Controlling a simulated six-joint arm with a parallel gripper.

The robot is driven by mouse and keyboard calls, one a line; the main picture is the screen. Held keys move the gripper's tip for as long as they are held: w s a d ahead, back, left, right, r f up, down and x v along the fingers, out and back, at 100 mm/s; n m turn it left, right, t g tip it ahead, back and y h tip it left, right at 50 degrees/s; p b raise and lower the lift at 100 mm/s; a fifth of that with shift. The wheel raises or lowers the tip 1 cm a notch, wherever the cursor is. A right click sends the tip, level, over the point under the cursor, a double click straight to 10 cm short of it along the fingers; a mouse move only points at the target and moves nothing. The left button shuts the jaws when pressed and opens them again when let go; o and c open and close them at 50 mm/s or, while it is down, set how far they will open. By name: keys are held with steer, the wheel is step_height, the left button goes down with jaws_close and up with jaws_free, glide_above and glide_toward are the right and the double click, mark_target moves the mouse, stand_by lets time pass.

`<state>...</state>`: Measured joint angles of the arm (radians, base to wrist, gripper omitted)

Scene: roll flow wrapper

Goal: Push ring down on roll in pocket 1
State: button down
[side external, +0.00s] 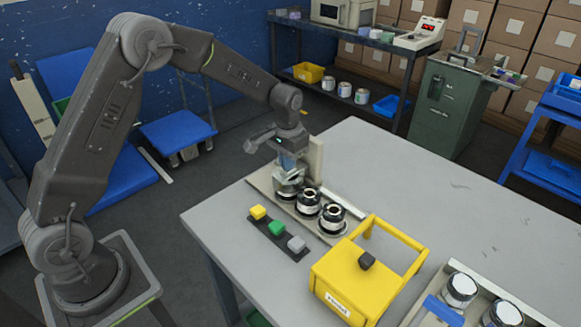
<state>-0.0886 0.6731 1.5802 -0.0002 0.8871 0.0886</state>
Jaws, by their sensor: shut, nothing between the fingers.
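My gripper (290,169) points down over the leftmost pocket of the fixture plate (262,183) on the grey table. It is shut, with its fingertips low over the item in that pocket. A silver, ring-like piece (289,187) shows right under the fingers. Whether the fingers touch it I cannot tell, and the roll there is mostly hidden. Two more rolls with dark tops and silver bands, a middle one (308,203) and a right one (333,218), stand upright in the pockets beside it. The frame does not show which pocket is numbered 1.
A button strip with yellow, green (276,228) and grey buttons lies in front of the fixture. A yellow box with a raised frame (352,280) stands to the right. A tray with silver-topped cylinders (461,287) is at the lower right. The table's back right is clear.

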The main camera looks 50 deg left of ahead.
steer(key=shift+f, duration=0.15)
steer(key=shift+r, duration=4.3)
steer(key=s+d+r+t, duration=0.3)
steer(key=s+r, duration=0.8)
steer(key=s, duration=0.3)
steer(key=s+d+t, duration=0.1)
steer(key=s+t, duration=0.1)
steer(key=s, duration=1.2)
steer(key=shift+s+d+t, duration=0.2)
steer(key=shift+s+t, duration=0.1)
steer(key=shift+s, duration=0.05)
